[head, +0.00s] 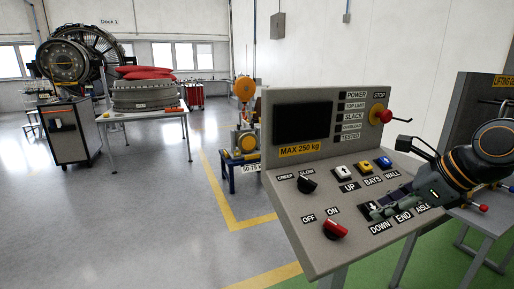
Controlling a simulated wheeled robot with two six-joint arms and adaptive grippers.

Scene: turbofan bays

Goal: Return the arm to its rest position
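My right arm comes in from the right edge, and its dark gripper (388,177) is over the right part of a grey control panel (300,225). Its two fingers are spread apart with nothing seen between them. The lower finger overlaps the row of buttons by the DOWN, END and AISLE labels and partly hides them. I cannot tell whether it touches the panel. My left gripper is not in view.
The panel has a red stop button (380,114), a black knob (307,184) and a red switch (335,229). A blue stand (243,182) is behind it. A table (160,115) with engine parts and a black cart (70,132) stand farther left. The floor at left is clear.

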